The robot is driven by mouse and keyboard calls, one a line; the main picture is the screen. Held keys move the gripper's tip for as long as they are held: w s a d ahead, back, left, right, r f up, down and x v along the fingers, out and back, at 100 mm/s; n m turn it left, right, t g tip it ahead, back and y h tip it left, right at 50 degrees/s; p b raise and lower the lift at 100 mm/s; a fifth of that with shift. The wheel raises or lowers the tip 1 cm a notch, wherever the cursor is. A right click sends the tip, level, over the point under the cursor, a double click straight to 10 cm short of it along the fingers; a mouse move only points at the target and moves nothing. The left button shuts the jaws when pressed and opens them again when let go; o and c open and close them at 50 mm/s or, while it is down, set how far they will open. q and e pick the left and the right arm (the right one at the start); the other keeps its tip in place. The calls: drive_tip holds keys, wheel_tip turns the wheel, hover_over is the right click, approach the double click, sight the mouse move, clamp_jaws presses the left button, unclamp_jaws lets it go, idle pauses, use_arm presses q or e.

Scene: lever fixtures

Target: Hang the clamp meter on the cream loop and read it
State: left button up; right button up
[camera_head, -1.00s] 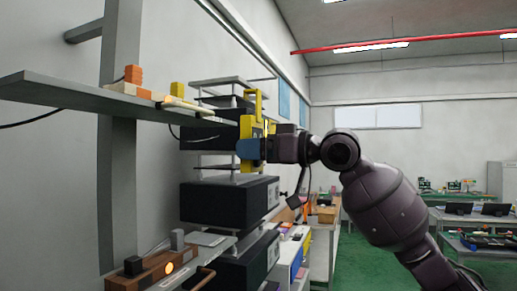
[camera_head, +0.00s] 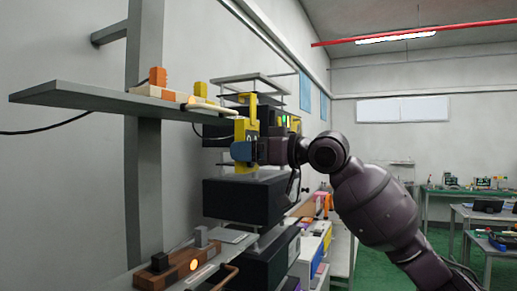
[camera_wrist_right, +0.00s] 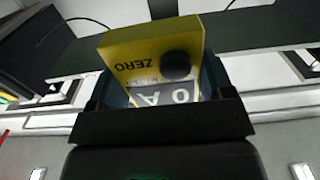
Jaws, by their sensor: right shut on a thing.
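The yellow clamp meter (camera_head: 251,125) is upright in my right gripper (camera_head: 243,151), which is shut on its lower body. The right wrist view also shows the meter (camera_wrist_right: 135,50), with a black knob, the word ZERO and a grey display (camera_wrist_right: 160,97) reading "0 A" upside down. The cream loop (camera_head: 212,107) sticks out from the shelf end toward the meter. Its tip overlaps the meter's upper jaw part in the head view; I cannot tell whether it passes through the jaw or touches it. My left gripper is not in view.
A grey shelf (camera_head: 75,98) on a wall post carries orange and yellow blocks (camera_head: 157,78). A rack of black boxes (camera_head: 240,199) stands behind the meter. Below, a brown box with a lit orange lamp (camera_head: 193,265) sits on a lower ledge.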

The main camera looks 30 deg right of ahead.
drive_tip(key=f+p+x, duration=0.1)
drive_tip(key=x, duration=0.5)
drive_tip(key=shift+w+f, duration=0.15)
drive_tip(key=shift+w, duration=0.05)
idle(0.6)
drive_tip(key=shift+a, duration=0.2)
drive_tip(key=o, duration=1)
drive_tip(key=shift+o, duration=0.2)
drive_tip(key=shift+d, duration=0.1)
